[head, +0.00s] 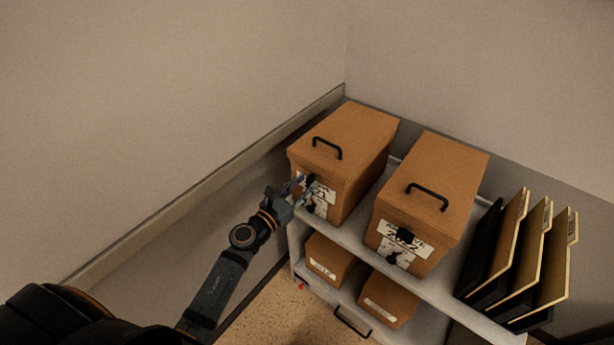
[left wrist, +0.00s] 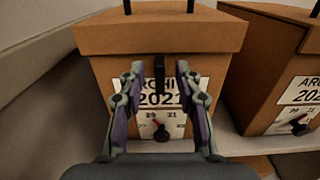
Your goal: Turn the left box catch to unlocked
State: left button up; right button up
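The left cardboard box (head: 345,148) stands on the shelf's upper board, its front labelled 2021. In the left wrist view its front (left wrist: 104,72) fills the middle. An upright black catch piece (left wrist: 159,74) sits at the lid's lower edge over the label. Below it is a dark round knob (left wrist: 162,132) with a red pointer on a white numbered plate. My left gripper (left wrist: 160,72) is open, one finger on each side of the black piece, with gaps visible. In the head view the left gripper (head: 302,186) is at the box front, partly hiding the label. My right gripper is out of view.
A second box (head: 430,180) labelled 2022 stands to the right, with its own black catch and knob. Folders (head: 530,255) in black holders stand further right. Smaller boxes (head: 328,260) sit on the lower shelf. A wall (head: 170,110) rises at the left.

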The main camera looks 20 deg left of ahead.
pick_arm(q)
jog(key=shift+x, duration=0.85)
grip_shut()
